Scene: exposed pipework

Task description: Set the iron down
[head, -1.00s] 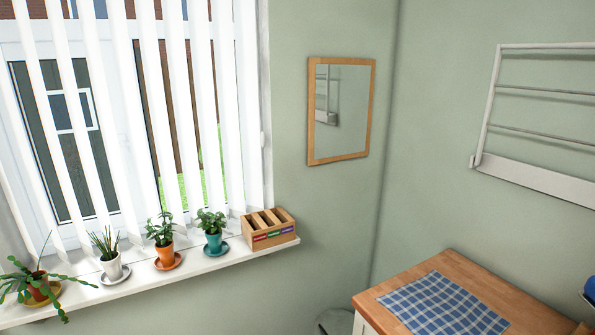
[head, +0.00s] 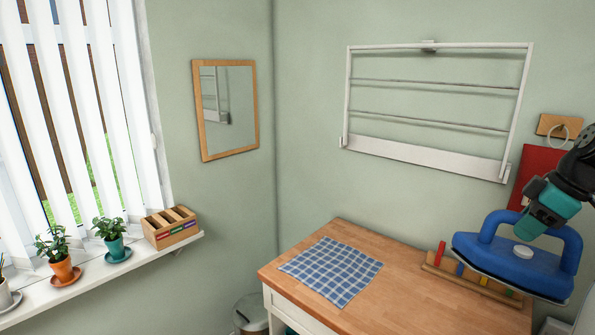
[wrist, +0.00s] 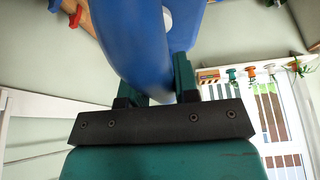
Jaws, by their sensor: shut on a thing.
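A blue iron (head: 518,262) with a pale soleplate is held up at the right of the head view, in front of the wooden worktop's right part. My gripper (head: 535,222), teal and black, is shut on the iron at its handle. In the wrist view, my gripper's fingers (wrist: 155,80) stand on both sides of the blue handle (wrist: 130,35). The iron appears apart from the worktop (head: 400,285). Part of the handle is hidden by my gripper.
A blue checked cloth (head: 331,269) lies on the worktop's left part. A wooden rack with coloured pieces (head: 462,273) stands at the worktop's back, partly behind the iron. A white drying rack (head: 435,110) is on the wall above.

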